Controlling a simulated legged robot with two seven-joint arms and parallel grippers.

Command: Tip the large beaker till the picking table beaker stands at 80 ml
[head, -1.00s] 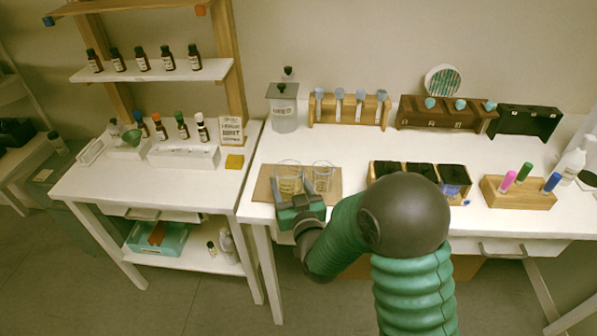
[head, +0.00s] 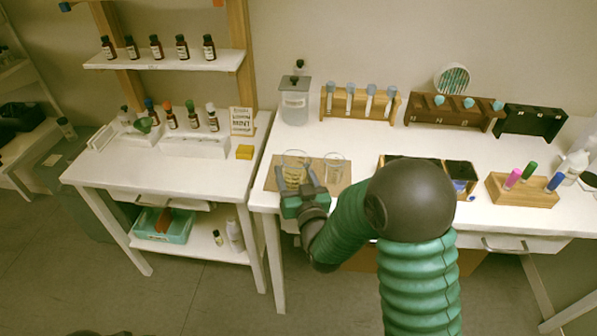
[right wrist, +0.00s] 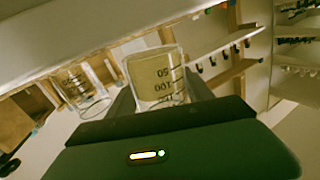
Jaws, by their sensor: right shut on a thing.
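The large beaker (head: 294,163) is clear glass with pale yellowish liquid, at the left of a brown mat (head: 345,183). My right gripper (head: 296,184) is shut on it from the front. In the right wrist view the large beaker (right wrist: 155,78) shows marks 50 and 100, and liquid fills much of it. I cannot tell whether it touches the mat. A smaller beaker (head: 335,168) stands to its right on the mat, apart from it. The smaller beaker (right wrist: 84,88) also shows in the right wrist view; its liquid level is unclear. My left gripper is not in view.
Behind the beakers are a lidded jar (head: 295,104) and a wooden rack of tubes (head: 362,101). A dark compartment box (head: 460,173) and a rack of coloured tubes (head: 523,190) stand to the right. A side table (head: 165,178) with bottles is at the left.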

